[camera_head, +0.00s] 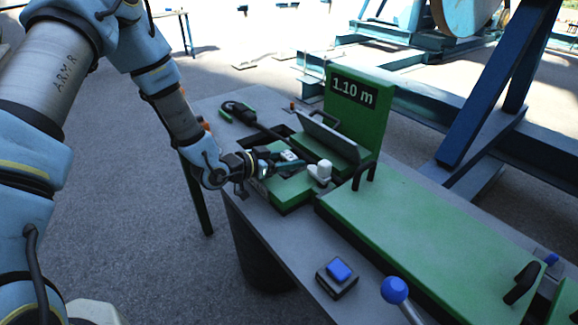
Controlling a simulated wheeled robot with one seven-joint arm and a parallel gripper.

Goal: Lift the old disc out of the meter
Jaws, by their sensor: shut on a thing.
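The green meter (292,193) stands on the grey table, with its hinged cover (328,137) tilted up. My gripper (288,163) is low over the meter's left part, reaching in from the left. It is shut on a small pale piece (289,155) at its fingertips, which I take to be the old disc. The jaws hide most of it, and I cannot tell whether it is clear of its seat. A white knob-like piece (320,171) stands upright on the meter, just right of my gripper.
A green panel marked 1.10 m (354,103) rises behind. A long green cover with black handles (430,225) fills the right. A blue button (339,271) and a blue-balled lever (395,290) are in front. A black-and-green tool (238,109) lies at the table's far left.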

